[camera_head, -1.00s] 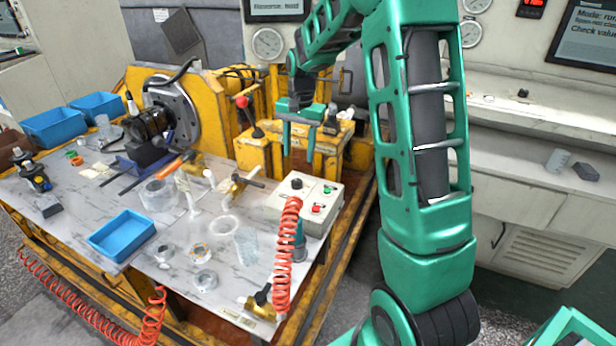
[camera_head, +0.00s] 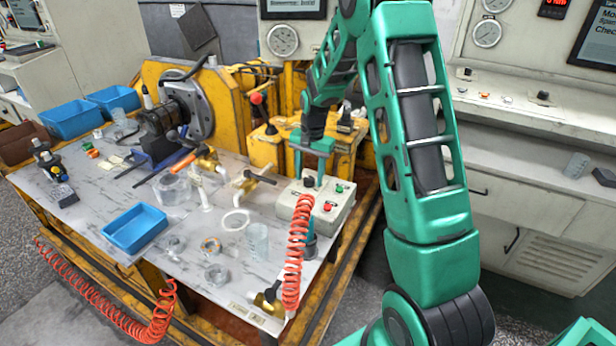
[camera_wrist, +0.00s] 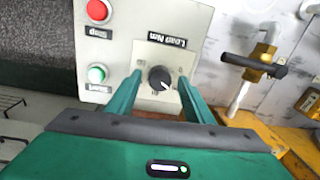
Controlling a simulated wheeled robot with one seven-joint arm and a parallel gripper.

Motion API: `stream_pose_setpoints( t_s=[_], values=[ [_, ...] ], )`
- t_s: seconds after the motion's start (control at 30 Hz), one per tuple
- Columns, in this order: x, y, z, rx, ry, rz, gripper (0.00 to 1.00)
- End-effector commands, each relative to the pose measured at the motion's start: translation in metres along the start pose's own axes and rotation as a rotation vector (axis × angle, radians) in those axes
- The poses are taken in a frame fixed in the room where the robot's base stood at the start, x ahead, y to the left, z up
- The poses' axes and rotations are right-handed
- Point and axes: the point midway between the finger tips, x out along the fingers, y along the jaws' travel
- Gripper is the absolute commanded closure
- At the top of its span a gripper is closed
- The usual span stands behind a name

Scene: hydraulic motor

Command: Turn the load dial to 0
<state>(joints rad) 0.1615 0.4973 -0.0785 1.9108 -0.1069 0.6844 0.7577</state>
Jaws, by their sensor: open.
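The load dial (camera_wrist: 159,78) is a black round knob on a grey plate marked "Load Nm" in the wrist view. My gripper (camera_wrist: 155,82) is open, with one finger on each side of the dial. A gap shows between the fingers and the knob. In the head view my gripper (camera_head: 310,178) is just above the dial end of the box. The dial's exact pointer setting is too small to read.
A coiled orange-red hose (camera_head: 297,250) hangs right in front of the box. A brass valve with a black handle (camera_wrist: 255,62) stands beside it. A blue tray (camera_head: 134,228) and several clear and metal parts lie on the marble-look bench.

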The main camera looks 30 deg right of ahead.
Motion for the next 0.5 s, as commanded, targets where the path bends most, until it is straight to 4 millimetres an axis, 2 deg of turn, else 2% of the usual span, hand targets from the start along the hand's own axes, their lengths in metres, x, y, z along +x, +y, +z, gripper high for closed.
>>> stream_pose_setpoints(
  t_s=[0.27,0.33,0.43,0.47,0.5],
  values=[
    [0.0017,-0.0001,0.0002,0.0,0.0,0.0,0.53],
    [0.0016,-0.0001,0.0002,0.0,0.0,0.0,0.65],
    [0.0015,-0.0002,0.0001,-0.001,0.0,0.0,0.89],
    [0.0015,-0.0002,0.0002,-0.001,0.0,0.0,0.94],
    [0.0014,-0.0003,0.0001,-0.001,0.0,0.0,0.94]
  ],
)
